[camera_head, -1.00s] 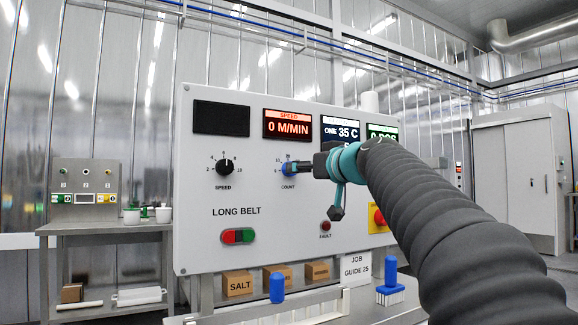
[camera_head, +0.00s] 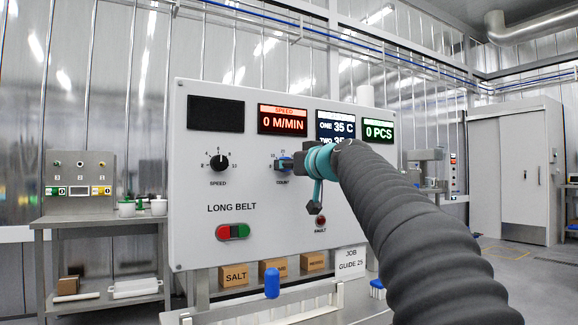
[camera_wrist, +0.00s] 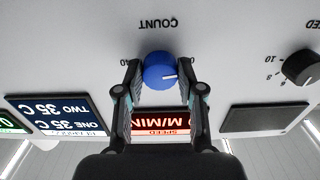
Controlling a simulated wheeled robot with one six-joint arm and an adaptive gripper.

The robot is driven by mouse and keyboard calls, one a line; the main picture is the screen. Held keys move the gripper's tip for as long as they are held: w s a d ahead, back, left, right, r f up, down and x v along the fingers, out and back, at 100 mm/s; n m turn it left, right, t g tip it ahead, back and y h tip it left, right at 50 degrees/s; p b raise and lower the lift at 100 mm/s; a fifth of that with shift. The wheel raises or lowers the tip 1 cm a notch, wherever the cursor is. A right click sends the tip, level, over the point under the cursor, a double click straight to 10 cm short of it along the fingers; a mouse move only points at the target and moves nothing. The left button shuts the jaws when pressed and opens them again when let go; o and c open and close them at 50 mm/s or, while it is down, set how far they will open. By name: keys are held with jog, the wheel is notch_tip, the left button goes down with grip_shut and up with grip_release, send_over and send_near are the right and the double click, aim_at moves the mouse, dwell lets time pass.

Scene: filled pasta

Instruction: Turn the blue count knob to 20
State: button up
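The blue count knob (camera_head: 284,163) is on the grey control panel under the speed display. In the wrist view, which is upside down, the knob (camera_wrist: 160,70) shows a white pointer at its right, tilted slightly down. With the picture righted, that is left and slightly up, a little above the 0 end of the scale. My gripper (camera_wrist: 160,78) has one finger on each side of the knob. The fingers are very close to its sides; whether they press on it is unclear. In the camera_head view, my gripper (camera_head: 297,162) covers the right part of the scale.
The black speed knob (camera_head: 218,163) is left of the count knob. The speed display (camera_head: 283,120) reads 0 M/MIN, and the green display (camera_head: 378,131) reads 0 PCS.

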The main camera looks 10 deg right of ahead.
jog(key=shift+m, duration=0.4)
jog(key=shift+a+r+m+p, duration=0.1)
jog(key=shift+m+p, duration=1.2)
jog(key=shift+m, duration=3.4)
jog(key=shift+r+m+p, duration=0.1)
jog(key=shift+m+p, duration=1.15)
jog(key=shift+m, duration=3.45)
jog(key=o, duration=1.1)
jog(key=shift+f, duration=0.1)
jog(key=shift+o, duration=0.2)
jog(key=v, duration=1.2)
